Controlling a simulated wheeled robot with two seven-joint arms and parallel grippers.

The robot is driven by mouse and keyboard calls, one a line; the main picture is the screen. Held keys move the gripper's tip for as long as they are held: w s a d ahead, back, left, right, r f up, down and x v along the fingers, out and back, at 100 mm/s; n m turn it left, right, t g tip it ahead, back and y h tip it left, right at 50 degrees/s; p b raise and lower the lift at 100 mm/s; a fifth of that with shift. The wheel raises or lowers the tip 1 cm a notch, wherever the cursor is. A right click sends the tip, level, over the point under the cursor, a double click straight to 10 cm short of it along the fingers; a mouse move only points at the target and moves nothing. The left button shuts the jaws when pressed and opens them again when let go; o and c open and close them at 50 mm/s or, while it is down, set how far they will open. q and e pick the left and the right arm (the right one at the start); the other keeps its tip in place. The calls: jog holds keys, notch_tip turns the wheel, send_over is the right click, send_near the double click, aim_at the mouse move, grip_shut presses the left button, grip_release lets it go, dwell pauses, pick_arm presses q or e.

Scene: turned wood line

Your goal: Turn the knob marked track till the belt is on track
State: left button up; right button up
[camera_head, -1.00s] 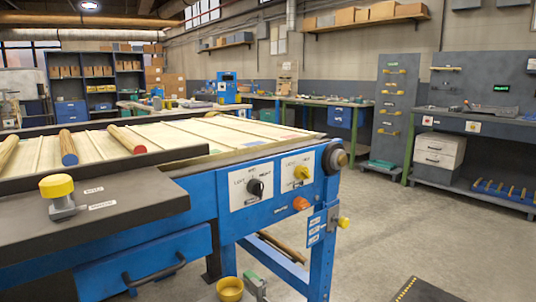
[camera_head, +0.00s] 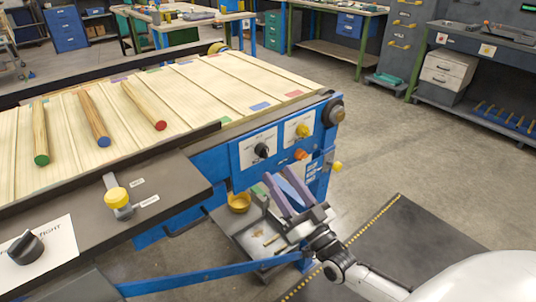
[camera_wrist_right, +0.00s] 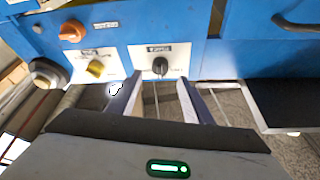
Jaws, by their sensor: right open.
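The blue machine (camera_head: 228,168) carries a wide cream belt (camera_head: 190,85). On its front, a black pointer knob (camera_head: 262,150) sits on a white plate, left of a yellow knob (camera_head: 303,130) on another plate. An orange knob (camera_head: 300,154) is below them. The plate lettering is too small to read, so I cannot tell which knob is marked track. My right gripper (camera_head: 277,180) is open and empty, below and in front of the black knob. In the right wrist view, the black knob (camera_wrist_right: 160,66) shows between the open fingers, beyond their tips. My left gripper is out of view.
Wooden rods with coloured ends, one red-ended (camera_head: 144,106), lie on the belt. Open floor (camera_head: 400,150) lies to the right.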

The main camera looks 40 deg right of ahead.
aim_at(266, 157)
jog(key=x, duration=0.7)
jog(key=c, duration=1.1)
